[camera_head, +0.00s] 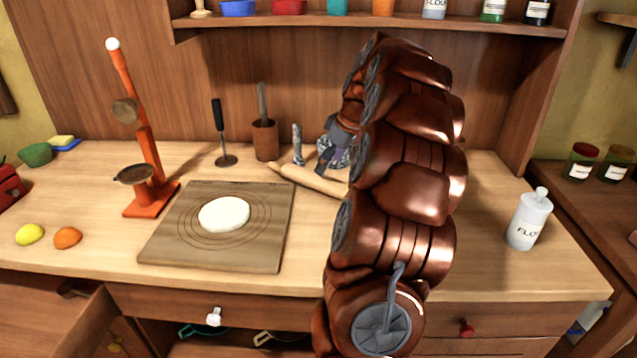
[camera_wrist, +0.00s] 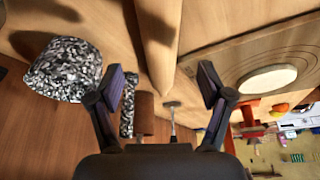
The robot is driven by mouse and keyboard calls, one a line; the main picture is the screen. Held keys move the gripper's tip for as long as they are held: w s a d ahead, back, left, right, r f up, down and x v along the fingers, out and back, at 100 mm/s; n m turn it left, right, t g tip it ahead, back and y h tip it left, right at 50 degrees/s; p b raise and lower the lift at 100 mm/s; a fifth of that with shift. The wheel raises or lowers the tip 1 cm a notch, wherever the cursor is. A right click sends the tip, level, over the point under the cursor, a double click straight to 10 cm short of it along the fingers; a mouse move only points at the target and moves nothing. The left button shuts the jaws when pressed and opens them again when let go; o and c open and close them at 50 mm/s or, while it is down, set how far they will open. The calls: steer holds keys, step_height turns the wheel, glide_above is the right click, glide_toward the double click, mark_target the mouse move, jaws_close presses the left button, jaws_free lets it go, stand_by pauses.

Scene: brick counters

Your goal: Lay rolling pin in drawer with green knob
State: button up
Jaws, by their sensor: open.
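The rolling pin (camera_head: 312,179) is a pale wooden cylinder lying at a slant on the counter, behind and right of the pastry board. Its right end is hidden behind my arm. In the wrist view the rolling pin (camera_wrist: 158,45) runs upright down the picture, between and beyond the fingertips. My gripper (camera_wrist: 162,82) is open and empty, its two dark fingers spread apart; I cannot tell how high above the pin it is. The head view shows a drawer with a white knob (camera_head: 214,317) and one with a red knob (camera_head: 466,328). No green knob is visible; my arm hides part of the front.
The pastry board (camera_head: 165,245) with flat dough (camera_head: 224,214) lies left of the pin. A speckled mortar (camera_wrist: 66,68), a wooden cup (camera_head: 265,140) and an orange scale (camera_head: 145,150) stand nearby. A flour bottle (camera_head: 528,220) stands right. The front right counter is clear.

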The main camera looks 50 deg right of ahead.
mark_target(319, 179)
steer(key=p+x, duration=0.1)
steer(key=x, duration=0.6)
steer(key=shift+w, duration=0.2)
jaws_close()
stand_by(0.5)
